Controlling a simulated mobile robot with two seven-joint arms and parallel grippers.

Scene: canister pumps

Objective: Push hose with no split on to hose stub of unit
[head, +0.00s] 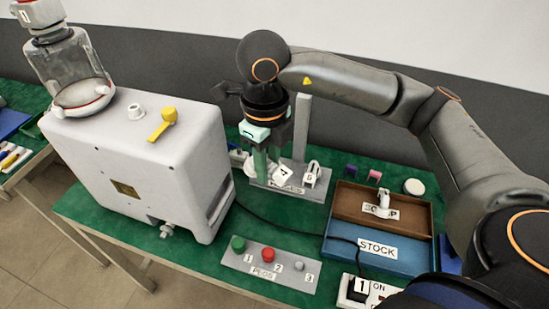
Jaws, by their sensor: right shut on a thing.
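The white unit (140,170) stands at the left of the green table. A short white stub (135,110) and a yellow lever (161,123) are on its top. Another small fitting (167,230) sticks out low on its front; I cannot tell which is the hose stub. My right gripper (266,168) points down behind the unit's right side, over the grey hose rack (264,183), shut on a white piece beside tag 4 (283,173). The piece is mostly hidden. A white hose tagged 5 (312,175) stands on the rack. No split can be made out. My left gripper is out of view.
A glass canister (72,70) stands on the unit. A plug plate (268,265) with green, red and grey plugs lies in front. A brown SCRAP tray (345,200) and a blue STOCK tray (350,255) are at right. A switch (360,288) and black cable lie nearby.

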